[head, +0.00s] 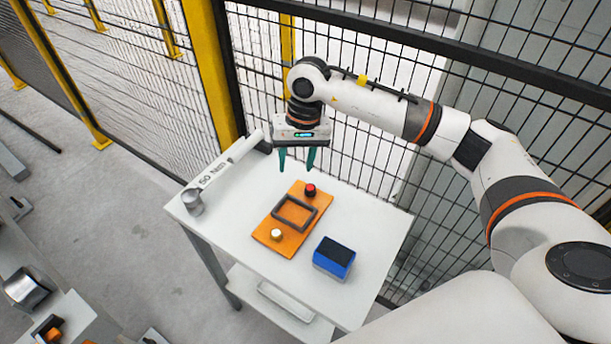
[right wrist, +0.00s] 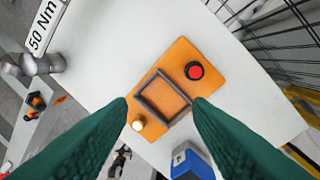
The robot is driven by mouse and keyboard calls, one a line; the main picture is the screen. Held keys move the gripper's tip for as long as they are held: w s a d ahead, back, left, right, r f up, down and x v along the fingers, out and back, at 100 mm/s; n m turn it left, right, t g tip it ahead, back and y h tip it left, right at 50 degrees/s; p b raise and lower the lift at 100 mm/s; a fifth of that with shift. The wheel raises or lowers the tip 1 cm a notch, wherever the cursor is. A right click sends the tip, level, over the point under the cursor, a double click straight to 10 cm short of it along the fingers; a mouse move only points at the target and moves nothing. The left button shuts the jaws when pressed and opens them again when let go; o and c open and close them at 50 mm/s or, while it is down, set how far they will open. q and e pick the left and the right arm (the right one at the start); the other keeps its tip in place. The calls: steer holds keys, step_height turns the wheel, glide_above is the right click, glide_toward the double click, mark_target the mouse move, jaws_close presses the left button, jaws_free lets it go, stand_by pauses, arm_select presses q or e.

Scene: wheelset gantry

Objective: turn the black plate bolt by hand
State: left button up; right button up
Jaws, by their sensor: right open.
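An orange plate (head: 273,236) lies on the white table, with a dark square frame (head: 279,219) on it. A round black bolt or knob with a red top (head: 310,188) stands at the plate's far end; it also shows in the right wrist view (right wrist: 194,71). A cream knob (head: 277,234) stands at the near end. I cannot tell for sure which is the black plate bolt. My right gripper (head: 296,167) is open and empty, fingers down, above the table beyond the plate's far end. Its green fingers (right wrist: 161,102) flank the frame in the wrist view. My left gripper is not in view.
A white tool marked 50 Nm (head: 225,164) lies along the table's left edge, near a grey metal cylinder (head: 192,202). A blue box with a dark top (head: 334,258) stands right of the plate. Mesh fencing (head: 350,130) closes off the back and right.

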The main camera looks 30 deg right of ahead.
mark_target(311, 187)
steer(key=shift+h, duration=0.9)
steer(key=d+f+p, duration=0.1)
steer(key=f, duration=0.2)
steer(key=d+f, duration=0.1)
steer(key=f, duration=0.3)
steer(key=d+f+p, duration=0.1)
steer(key=d+f, duration=0.1)
steer(key=f, duration=0.2)
steer(key=shift+w+p, duration=0.3)
steer(key=shift+a, duration=0.1)
steer(key=c, duration=1)
